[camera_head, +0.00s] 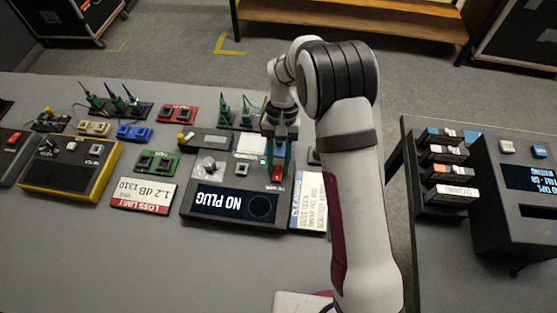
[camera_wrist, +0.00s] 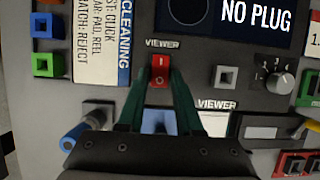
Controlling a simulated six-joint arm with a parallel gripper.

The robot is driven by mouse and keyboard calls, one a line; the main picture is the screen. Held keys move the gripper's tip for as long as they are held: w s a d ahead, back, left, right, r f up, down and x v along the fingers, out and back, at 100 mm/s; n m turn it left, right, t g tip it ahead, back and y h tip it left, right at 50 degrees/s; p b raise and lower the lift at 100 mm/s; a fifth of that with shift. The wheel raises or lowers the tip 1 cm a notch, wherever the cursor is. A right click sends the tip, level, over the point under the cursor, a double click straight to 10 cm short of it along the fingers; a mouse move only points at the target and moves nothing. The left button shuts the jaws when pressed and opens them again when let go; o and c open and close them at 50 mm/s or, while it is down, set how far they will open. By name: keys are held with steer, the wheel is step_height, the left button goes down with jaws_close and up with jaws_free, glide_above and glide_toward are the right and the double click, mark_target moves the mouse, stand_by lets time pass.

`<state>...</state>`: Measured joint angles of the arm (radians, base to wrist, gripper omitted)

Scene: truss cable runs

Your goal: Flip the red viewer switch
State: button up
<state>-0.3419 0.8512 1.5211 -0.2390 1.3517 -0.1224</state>
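The red viewer switch (camera_wrist: 160,70) is a small rocker with white marks, set in a grey console under a "VIEWER" label. It also shows in the head view (camera_head: 277,173), at the console's right side. My gripper (camera_wrist: 160,84) has two green fingers that point at the switch from its lower side in the wrist view. The fingers are apart, with the switch between or just beyond their tips. I cannot tell whether a tip touches it. In the head view my gripper (camera_head: 278,165) is over the console. The console's screen (camera_head: 233,202) reads "NO PLUG".
A white cleaning card (camera_wrist: 98,40) lies beside the switch. A knob (camera_wrist: 278,78) and a square port (camera_wrist: 226,76) are on the console. A blue-capped part (camera_wrist: 75,135) is near my gripper. A yellow box (camera_head: 70,165) and a loss limit card (camera_head: 143,194) lie left.

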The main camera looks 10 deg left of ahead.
jaws_close()
steer(key=g, duration=0.2)
steer(key=shift+w+f+g, duration=0.3)
steer(key=shift+w+g, duration=0.1)
steer(key=shift+w+f+g, duration=0.1)
steer(key=shift+w+g, duration=0.05)
steer(key=shift+g, duration=0.75)
steer(key=shift+o, duration=2.3)
jaws_free()
